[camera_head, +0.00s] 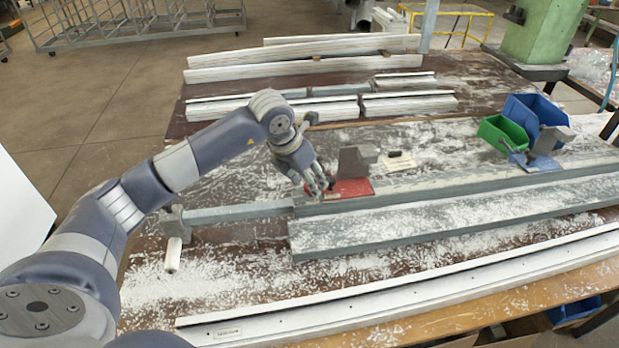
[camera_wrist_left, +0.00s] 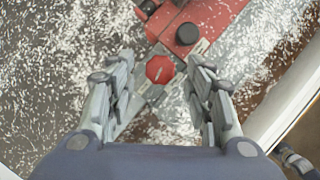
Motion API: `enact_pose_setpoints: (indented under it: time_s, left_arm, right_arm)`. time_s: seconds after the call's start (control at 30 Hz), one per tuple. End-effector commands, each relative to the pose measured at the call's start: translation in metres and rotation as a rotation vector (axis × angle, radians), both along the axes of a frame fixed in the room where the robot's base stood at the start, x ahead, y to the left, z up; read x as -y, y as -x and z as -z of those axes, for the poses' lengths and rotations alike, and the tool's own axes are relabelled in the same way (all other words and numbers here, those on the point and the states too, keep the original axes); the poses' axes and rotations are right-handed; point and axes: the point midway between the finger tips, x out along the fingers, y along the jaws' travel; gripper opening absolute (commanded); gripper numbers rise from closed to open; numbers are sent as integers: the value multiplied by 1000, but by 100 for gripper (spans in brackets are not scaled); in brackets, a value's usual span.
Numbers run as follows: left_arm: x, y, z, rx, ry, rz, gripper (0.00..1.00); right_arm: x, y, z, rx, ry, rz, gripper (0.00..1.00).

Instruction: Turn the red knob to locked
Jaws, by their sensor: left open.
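The red knob (camera_wrist_left: 160,69) shows in the left wrist view as a small red, many-sided disc with a thin pale mark on it. It sits on a grey bar beside a red clamp base (camera_wrist_left: 214,14). In the head view the red base (camera_head: 352,188) lies under a grey block, and my gripper hides the knob. My left gripper (camera_head: 318,186) is open and points down at the near-left end of the base. In the wrist view its fingers (camera_wrist_left: 156,76) stand apart on either side of the knob, and whether they touch it cannot be told. My right gripper is out of view.
A black round part (camera_wrist_left: 187,33) sits close to the knob. A grey clamp block (camera_head: 357,162) stands right of my gripper. Long grey profiles (camera_head: 450,208) run across the bench. Green (camera_head: 503,134) and blue (camera_head: 538,110) bins stand at the right. White shavings cover the bench.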

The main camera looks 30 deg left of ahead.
Motion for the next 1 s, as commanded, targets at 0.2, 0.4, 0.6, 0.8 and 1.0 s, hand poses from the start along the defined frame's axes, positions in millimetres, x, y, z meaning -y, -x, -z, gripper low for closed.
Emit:
enact_pose_setpoints:
  time_s: [0.2, 0.4, 0.6, 0.8, 1.0]
  left_arm:
    - [2, -6, 16, -1, -1, 1, 48]
    - [2, -7, 18, -1, 0, 0, 48]
    - [2, -7, 17, -1, 0, 0, 20]
    - [2, -7, 17, 0, 0, 0, 4]
    - [0, -7, 21, -1, -1, 79, 4]
  right_arm:
    - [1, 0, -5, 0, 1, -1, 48]
    - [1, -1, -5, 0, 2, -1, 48]
    - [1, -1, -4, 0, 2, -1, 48]
    - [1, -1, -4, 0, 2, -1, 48]
    - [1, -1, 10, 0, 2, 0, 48]
